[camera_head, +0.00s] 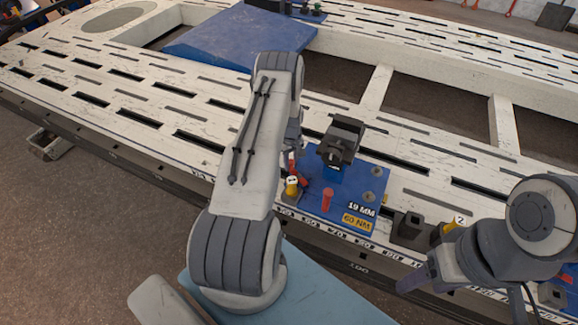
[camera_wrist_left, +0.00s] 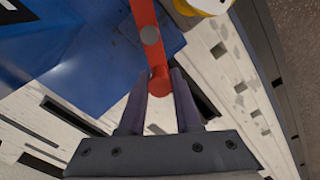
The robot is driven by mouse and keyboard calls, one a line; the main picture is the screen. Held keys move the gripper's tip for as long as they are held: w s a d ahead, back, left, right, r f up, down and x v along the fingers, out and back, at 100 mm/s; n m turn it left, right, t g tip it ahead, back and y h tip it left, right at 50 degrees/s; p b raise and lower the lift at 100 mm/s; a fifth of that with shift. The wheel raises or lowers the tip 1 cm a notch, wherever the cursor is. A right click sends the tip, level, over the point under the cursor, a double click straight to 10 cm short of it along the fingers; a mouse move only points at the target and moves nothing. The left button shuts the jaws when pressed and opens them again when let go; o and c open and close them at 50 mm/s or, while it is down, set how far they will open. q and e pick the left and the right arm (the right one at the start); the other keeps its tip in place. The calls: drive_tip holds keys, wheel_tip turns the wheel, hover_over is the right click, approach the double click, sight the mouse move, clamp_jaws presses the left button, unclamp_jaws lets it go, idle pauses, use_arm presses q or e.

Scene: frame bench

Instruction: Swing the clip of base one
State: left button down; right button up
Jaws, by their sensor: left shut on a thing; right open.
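Base one is the blue plate (camera_head: 313,199) marked "19 MM" and "60 NM" on the frame bench. It carries a dark clamp block (camera_head: 340,143), a red peg (camera_head: 327,200) and a yellow marker (camera_head: 292,187). In the left wrist view, the red clip (camera_wrist_left: 145,20) is a bar with a grey pivot disc. My left gripper (camera_wrist_left: 159,83) is shut on its near end. In the head view, my left gripper (camera_head: 292,153) is mostly hidden behind its own arm. My right gripper (camera_head: 425,272) is open and empty, apart to the right of base one.
A dark block (camera_head: 408,229) and a yellow marker numbered 2 (camera_head: 453,224) stand right of base one. A larger blue panel (camera_head: 235,38) lies at the back. The slotted white bench top (camera_head: 130,75) is mostly clear at left.

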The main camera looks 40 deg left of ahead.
use_arm(q)
drive_tip(key=m, duration=0.1)
drive_tip(key=w+m+b, duration=0.1)
drive_tip(key=shift+w+d+f+m, duration=0.1)
drive_tip(key=shift+d+m, duration=0.15)
drive_tip(key=shift+m, duration=0.15)
drive_tip(key=m, duration=0.1)
drive_tip(key=w+d+m+b, duration=0.1)
drive_tip(key=m, duration=0.1)
drive_tip(key=shift+w+m, duration=0.1)
drive_tip(key=shift+m, duration=0.2)
drive_tip(key=m, duration=0.2)
drive_tip(key=shift+w+d+m, duration=0.3)
drive_tip(key=shift+w+d, duration=0.05)
drive_tip(key=shift+w+d+m+b, duration=0.15)
drive_tip(key=shift+d+m, duration=0.15)
drive_tip(key=shift+m, duration=0.45)
drive_tip(key=shift+w+d+m+b, duration=0.15)
drive_tip(key=shift+d+m, duration=0.15)
drive_tip(key=shift+m, duration=0.45)
drive_tip(key=shift+s, duration=0.1)
drive_tip(key=c, duration=0.6)
unclamp_jaws()
